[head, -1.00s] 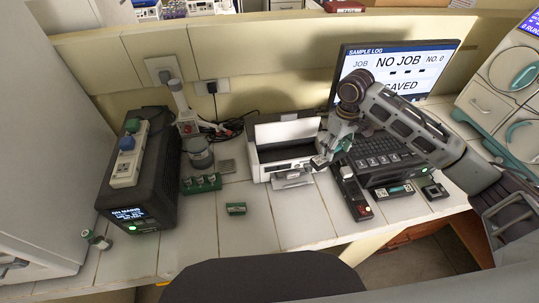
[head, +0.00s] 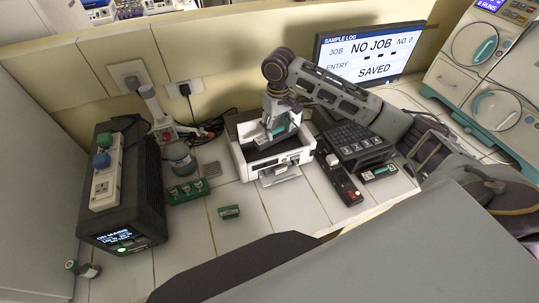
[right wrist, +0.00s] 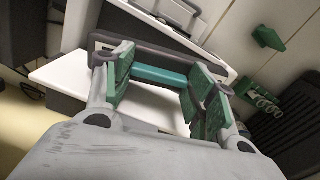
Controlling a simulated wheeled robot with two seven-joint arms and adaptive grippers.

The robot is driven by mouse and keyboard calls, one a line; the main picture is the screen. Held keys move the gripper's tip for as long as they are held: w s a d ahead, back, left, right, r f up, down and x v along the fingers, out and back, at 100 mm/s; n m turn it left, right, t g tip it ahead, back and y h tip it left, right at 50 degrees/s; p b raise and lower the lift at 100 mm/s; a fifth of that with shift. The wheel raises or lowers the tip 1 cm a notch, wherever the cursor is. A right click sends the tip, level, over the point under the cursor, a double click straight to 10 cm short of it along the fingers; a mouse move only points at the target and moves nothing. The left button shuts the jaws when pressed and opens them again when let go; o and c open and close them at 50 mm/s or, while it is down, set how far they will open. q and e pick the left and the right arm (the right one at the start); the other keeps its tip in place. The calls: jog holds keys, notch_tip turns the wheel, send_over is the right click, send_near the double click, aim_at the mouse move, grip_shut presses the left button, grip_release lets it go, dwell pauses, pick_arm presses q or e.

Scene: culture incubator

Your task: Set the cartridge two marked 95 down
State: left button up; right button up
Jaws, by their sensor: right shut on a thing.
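My right gripper (head: 271,128) reaches down over the open top of the white box-shaped machine (head: 244,166). In the right wrist view its green-padded fingers (right wrist: 160,80) are apart, with a teal bar-shaped piece (right wrist: 158,77) between them. I take this piece to be the held cartridge; no 95 mark can be read on it. A long dark grey part (right wrist: 112,46) lies just behind the piece. I cannot tell whether the cartridge touches the machine. My left gripper is not in view.
A small green block (head: 229,211) and a green rack (head: 188,193) with several pieces are left of the machine. A dark unit with a red button (head: 346,190), a keypad (head: 352,139) and a small tray with a teal piece (head: 379,173) are right. A monitor (head: 372,49) stands behind.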

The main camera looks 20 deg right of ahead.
aim_at(276, 139)
jog(key=shift+w, duration=0.1)
jog(key=shift+m, duration=1.2)
jog(key=shift+f+p, duration=0.5)
jog(key=shift+f, duration=2.6)
jog(key=shift+f, duration=0.1)
jog(key=shift+f+p, duration=0.3)
jog(key=shift+f, duration=1.5)
jog(key=o, duration=1.2)
jog(key=shift+f, duration=0.1)
